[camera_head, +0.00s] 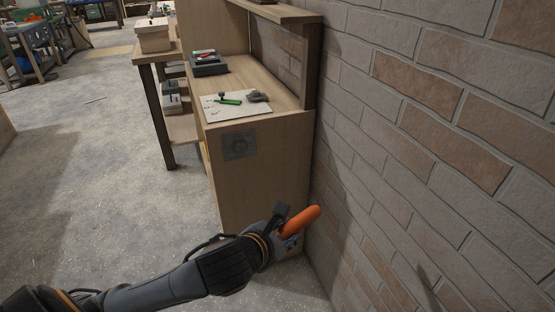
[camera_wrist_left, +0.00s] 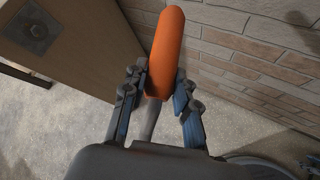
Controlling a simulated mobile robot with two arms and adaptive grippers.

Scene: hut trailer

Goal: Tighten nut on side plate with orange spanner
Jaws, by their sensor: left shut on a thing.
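My left gripper (camera_head: 288,238) is low in front of the wooden cabinet's end panel, near the brick wall. It is shut on the orange spanner (camera_head: 300,221). In the left wrist view the fingers (camera_wrist_left: 158,98) lie on both sides of the orange handle (camera_wrist_left: 168,50), and a grey shaft runs back toward the palm. The spanner's head is hidden. The grey side plate (camera_head: 240,146) is fixed to the upper part of the end panel, above and left of the gripper. It also shows in the left wrist view (camera_wrist_left: 33,31). A round shape, perhaps the nut, is at its middle. My right gripper is not in view.
The brick wall (camera_head: 430,120) rises close on the right. The cabinet top (camera_head: 270,100) holds a white sheet with a green tool and a grey item, and a dark case behind. A side table (camera_head: 150,58) stands at left. The floor (camera_head: 100,180) at left is clear.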

